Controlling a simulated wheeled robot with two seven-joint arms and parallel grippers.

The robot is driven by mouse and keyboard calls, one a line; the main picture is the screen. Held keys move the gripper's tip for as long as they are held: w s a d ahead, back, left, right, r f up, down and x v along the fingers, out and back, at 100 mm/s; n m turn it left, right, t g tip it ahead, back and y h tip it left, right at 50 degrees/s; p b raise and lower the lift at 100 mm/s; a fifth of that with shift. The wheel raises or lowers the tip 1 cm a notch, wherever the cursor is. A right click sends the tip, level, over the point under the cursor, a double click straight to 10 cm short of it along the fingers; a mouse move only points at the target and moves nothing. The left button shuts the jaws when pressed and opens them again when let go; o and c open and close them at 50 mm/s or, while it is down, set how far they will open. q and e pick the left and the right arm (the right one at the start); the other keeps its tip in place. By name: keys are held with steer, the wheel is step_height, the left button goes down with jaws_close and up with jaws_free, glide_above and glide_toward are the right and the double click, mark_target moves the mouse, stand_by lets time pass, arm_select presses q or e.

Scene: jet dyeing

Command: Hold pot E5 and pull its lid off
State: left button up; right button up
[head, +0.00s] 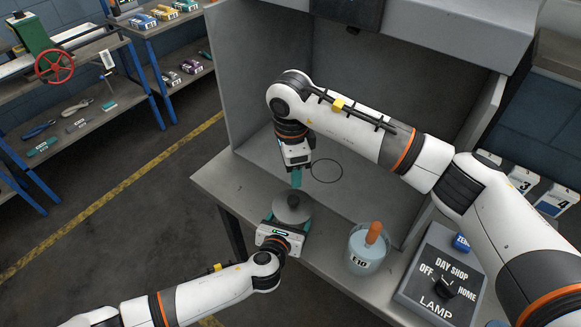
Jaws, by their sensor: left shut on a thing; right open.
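A round grey pot (290,219), seen from above, stands near the front edge of the grey bench; no E5 label shows on it. Its flat grey lid (281,208) is on and has a dark knob (293,201) in the middle. My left gripper (287,222) is shut on the pot from the front, one teal finger on each side. My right gripper (297,181) points down just above and behind the knob. It is open and empty, and its fingers overlap in this view. Whether it touches the knob cannot be told.
A lamp switch box (437,272) is farther right. A thin dark circle (327,170) marks the bench behind. Booth walls (265,90) enclose the back and sides.

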mark_target(293, 199)
step_height(293, 199, down, 12)
steer(key=m, duration=2.5)
steer(key=shift+w+d+r+m+t, duration=0.1)
steer(key=shift+w+r+m+t, duration=0.05)
steer(key=shift+r+m+t, duration=0.2)
steer(key=shift+f, duration=0.1)
steer(key=shift+c, duration=0.3)
jaws_close()
